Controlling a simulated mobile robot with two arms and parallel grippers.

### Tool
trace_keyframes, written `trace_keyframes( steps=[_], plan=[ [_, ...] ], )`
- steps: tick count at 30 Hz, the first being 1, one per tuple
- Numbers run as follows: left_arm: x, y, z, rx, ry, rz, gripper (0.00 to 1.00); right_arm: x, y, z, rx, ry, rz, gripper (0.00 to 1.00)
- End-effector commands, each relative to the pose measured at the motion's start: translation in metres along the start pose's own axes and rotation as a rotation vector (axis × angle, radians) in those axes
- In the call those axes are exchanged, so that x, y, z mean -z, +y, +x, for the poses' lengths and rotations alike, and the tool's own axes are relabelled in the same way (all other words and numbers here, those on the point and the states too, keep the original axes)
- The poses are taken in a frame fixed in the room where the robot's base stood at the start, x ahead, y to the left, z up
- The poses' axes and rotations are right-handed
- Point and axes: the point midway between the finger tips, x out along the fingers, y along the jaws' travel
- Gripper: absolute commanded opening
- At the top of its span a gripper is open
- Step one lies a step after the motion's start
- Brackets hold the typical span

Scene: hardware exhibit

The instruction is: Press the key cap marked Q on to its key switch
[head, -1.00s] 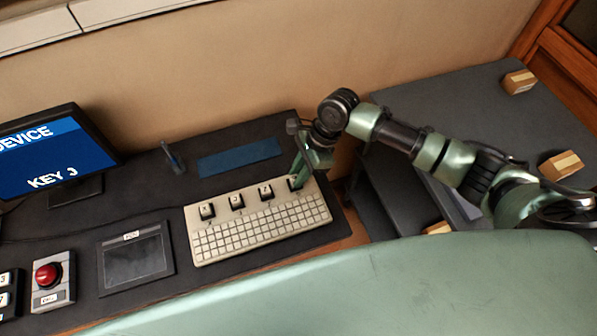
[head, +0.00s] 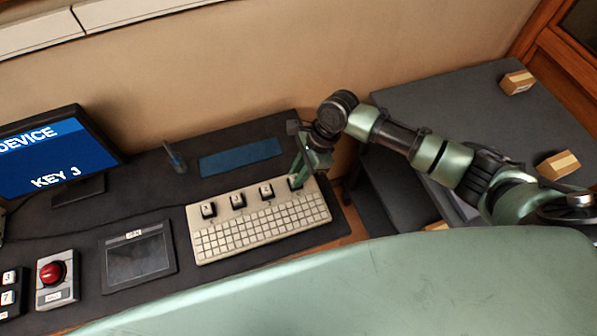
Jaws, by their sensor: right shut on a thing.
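The pale keyboard (head: 262,232) lies on the dark desk mat, with a row of large black key switches along its back edge. Three of them carry light caps: the left one (head: 209,209), the middle one (head: 237,200) and the right one (head: 266,190). Their letters are too small to read surely. My right gripper (head: 297,181) points down at the right end of this row, shut on a key cap. Its fingers hide most of that cap and the switch there, so I cannot tell whether the cap touches the switch. My left gripper is not in view.
A red button box (head: 54,277), a black tablet (head: 138,258) and a blue strip (head: 240,157) lie around the keyboard. A dark side table (head: 470,105) with small cartons stands at the right.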

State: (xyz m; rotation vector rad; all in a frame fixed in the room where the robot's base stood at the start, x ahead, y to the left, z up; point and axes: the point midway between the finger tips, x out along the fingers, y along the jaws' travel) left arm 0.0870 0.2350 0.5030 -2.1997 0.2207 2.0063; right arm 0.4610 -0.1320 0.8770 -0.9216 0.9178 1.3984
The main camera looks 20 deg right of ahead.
Motion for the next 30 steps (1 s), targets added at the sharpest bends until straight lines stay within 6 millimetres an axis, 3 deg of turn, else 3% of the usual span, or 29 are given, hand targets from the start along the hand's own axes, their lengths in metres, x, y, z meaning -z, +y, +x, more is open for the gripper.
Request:
trace_keyframes(
  steps=[25, 26, 27, 28, 30],
  plan=[
    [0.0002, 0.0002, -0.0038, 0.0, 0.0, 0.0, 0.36, 0.0032, 0.0001, 0.0073, -0.001, 0.0, 0.0, 0.0],
    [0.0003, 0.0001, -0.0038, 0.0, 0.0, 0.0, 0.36, 0.0031, 0.0001, 0.0073, -0.001, 0.0, 0.0, 0.28],
    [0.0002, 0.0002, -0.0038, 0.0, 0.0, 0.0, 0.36, 0.0031, 0.0, 0.0074, 0.0, 0.0, 0.0, 0.39],
    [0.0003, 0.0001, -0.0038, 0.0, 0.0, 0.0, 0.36, 0.0032, -0.0002, 0.0074, 0.0, 0.0, 0.0, 0.45],
    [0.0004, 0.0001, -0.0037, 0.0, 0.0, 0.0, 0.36, 0.0032, -0.0008, 0.0073, 0.002, 0.0, 0.0, 0.45]
  ],
)
